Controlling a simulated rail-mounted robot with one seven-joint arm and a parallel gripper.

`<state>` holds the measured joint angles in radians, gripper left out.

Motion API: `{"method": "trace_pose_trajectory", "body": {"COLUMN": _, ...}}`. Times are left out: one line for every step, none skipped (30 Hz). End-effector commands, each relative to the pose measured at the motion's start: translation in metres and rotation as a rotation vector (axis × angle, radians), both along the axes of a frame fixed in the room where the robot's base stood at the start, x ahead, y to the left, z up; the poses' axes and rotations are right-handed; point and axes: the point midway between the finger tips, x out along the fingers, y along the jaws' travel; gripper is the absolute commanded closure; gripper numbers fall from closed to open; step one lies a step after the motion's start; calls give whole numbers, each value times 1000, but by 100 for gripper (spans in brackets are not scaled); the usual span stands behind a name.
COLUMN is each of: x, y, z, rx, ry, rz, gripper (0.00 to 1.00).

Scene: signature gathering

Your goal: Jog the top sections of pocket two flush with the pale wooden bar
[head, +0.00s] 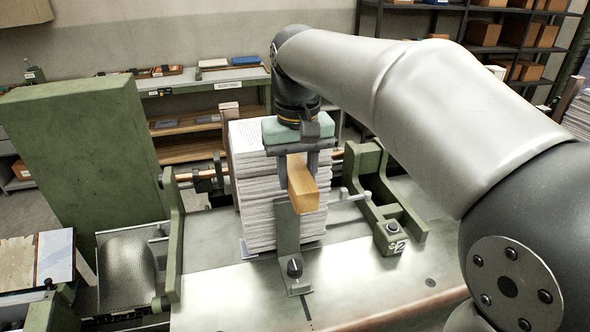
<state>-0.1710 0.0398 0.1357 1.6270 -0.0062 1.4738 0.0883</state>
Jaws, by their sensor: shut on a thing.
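The pale wooden bar (302,184) shows in the head view between the fingers of my gripper (299,172). My gripper is shut on the bar, which points toward the camera. Just behind and below it stands a tall stack of paper sections (262,200) in a pocket marked 2 (394,245). The top sections (245,140) rise to about my gripper's body at the left. An upright metal plate (287,226) with a dark knob stands at the stack's front. My gripper hides part of the stack's top and front, and I cannot tell whether the bar touches the paper.
Green brackets stand left (174,235) and right (408,215) of the stack on a metal bed (230,300). A large green housing (80,150) rises at the left. Shelves with boxes (483,34) are at the back right. The bed's front is mostly clear.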

Motion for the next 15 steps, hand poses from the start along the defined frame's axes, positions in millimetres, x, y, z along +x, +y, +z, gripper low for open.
{"method": "trace_pose_trajectory", "body": {"x": -4, "y": -1, "z": 1, "rx": 0, "ry": -1, "rz": 0, "gripper": 87}}
{"method": "trace_pose_trajectory", "body": {"x": -6, "y": -1, "z": 2, "rx": 0, "ry": -1, "rz": 0, "gripper": 87}}
{"method": "trace_pose_trajectory", "body": {"x": -9, "y": -2, "z": 4, "rx": 0, "ry": -1, "rz": 0, "gripper": 87}}
{"method": "trace_pose_trajectory", "body": {"x": -12, "y": -3, "z": 4, "rx": 0, "ry": -1, "rz": 0, "gripper": 87}}
{"method": "trace_pose_trajectory", "body": {"x": -14, "y": -3, "z": 5, "rx": 0, "ry": 0, "rz": 0, "gripper": 87}}
{"method": "trace_pose_trajectory", "body": {"x": -17, "y": -4, "z": 6, "rx": 0, "ry": 0, "rz": 0, "gripper": 87}}
{"method": "trace_pose_trajectory", "body": {"x": -19, "y": -4, "z": 6, "rx": 0, "ry": 0, "rz": 0, "gripper": 87}}
{"method": "trace_pose_trajectory", "body": {"x": -21, "y": -5, "z": 7, "rx": 0, "ry": -1, "rz": 0, "gripper": 87}}
{"method": "trace_pose_trajectory", "body": {"x": -24, "y": -5, "z": 9, "rx": 0, "ry": -1, "rz": 0, "gripper": 87}}
{"method": "trace_pose_trajectory", "body": {"x": -26, "y": -6, "z": 9, "rx": 0, "ry": -1, "rz": 0, "gripper": 87}}
{"method": "trace_pose_trajectory", "body": {"x": -28, "y": -6, "z": 10, "rx": 0, "ry": -1, "rz": 0, "gripper": 87}}
{"method": "trace_pose_trajectory", "body": {"x": -31, "y": -7, "z": 11, "rx": 0, "ry": -1, "rz": 0, "gripper": 87}}
{"method": "trace_pose_trajectory", "body": {"x": -33, "y": -7, "z": 12, "rx": 0, "ry": -1, "rz": 0, "gripper": 87}}
{"method": "trace_pose_trajectory", "body": {"x": -35, "y": -8, "z": 12, "rx": 0, "ry": -1, "rz": -1, "gripper": 87}}
{"method": "trace_pose_trajectory", "body": {"x": -36, "y": -8, "z": 12, "rx": 0, "ry": 0, "rz": -1, "gripper": 87}}
